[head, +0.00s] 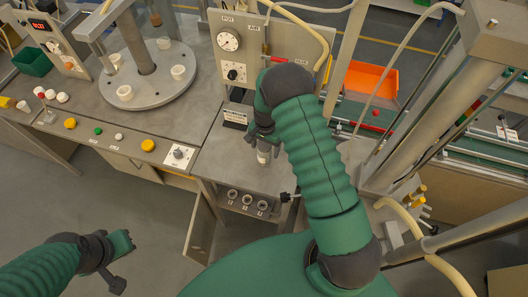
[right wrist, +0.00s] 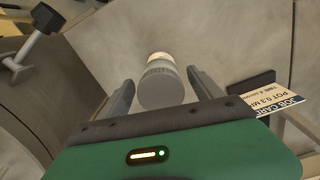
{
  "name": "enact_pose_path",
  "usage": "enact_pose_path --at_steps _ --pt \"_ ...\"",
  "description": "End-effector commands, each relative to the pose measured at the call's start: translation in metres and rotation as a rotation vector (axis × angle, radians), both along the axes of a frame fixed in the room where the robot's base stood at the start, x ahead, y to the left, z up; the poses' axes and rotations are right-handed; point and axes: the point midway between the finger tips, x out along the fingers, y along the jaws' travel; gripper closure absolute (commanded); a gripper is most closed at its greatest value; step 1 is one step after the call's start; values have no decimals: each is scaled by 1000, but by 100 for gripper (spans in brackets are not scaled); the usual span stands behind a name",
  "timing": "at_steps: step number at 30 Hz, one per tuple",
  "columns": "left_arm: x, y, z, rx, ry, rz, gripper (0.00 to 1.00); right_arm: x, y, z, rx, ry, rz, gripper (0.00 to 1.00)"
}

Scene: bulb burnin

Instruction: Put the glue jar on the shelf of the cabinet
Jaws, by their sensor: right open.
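The glue jar (right wrist: 160,85), a small pale jar with a wide grey ribbed end, is between the two fingers of my right gripper (right wrist: 162,92) in the right wrist view. The fingers are open, with gaps on both sides of the jar. In the head view the jar (head: 264,156) shows just below my right gripper (head: 262,143), over the grey bench top, mostly covered by the hand. My left gripper (head: 120,262) hangs over the floor at lower left, away from the jar; its jaws are unclear. A cabinet door (head: 200,228) stands open under the bench; the shelf is hidden.
A gauge panel (head: 245,50) stands behind the jar. A black-knobbed lever (head: 287,197) sticks out near the bench front. A round turntable (head: 150,80) with white cups stands left.

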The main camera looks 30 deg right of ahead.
Motion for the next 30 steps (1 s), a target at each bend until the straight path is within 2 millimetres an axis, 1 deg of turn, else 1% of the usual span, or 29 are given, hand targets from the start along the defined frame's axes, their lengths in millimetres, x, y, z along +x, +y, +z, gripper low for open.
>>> enact_pose_path --at_steps 2,5,6,9,11,16,30 --pt "0 0 10 0 0 0 100 0 1 -7 1 3 0 25" --pt "0 0 22 0 0 0 100 1 3 -24 2 3 0 25" --pt "0 0 23 0 0 0 100 1 3 -32 2 3 0 25" --pt "0 0 25 0 0 0 100 2 2 -46 1 0 -1 25" --pt "0 0 25 0 0 0 100 2 2 -49 0 0 -1 25" --pt "0 0 24 0 0 0 100 3 2 -50 0 -1 0 25" --pt "0 0 24 0 0 0 100 3 2 -49 0 -1 0 86"
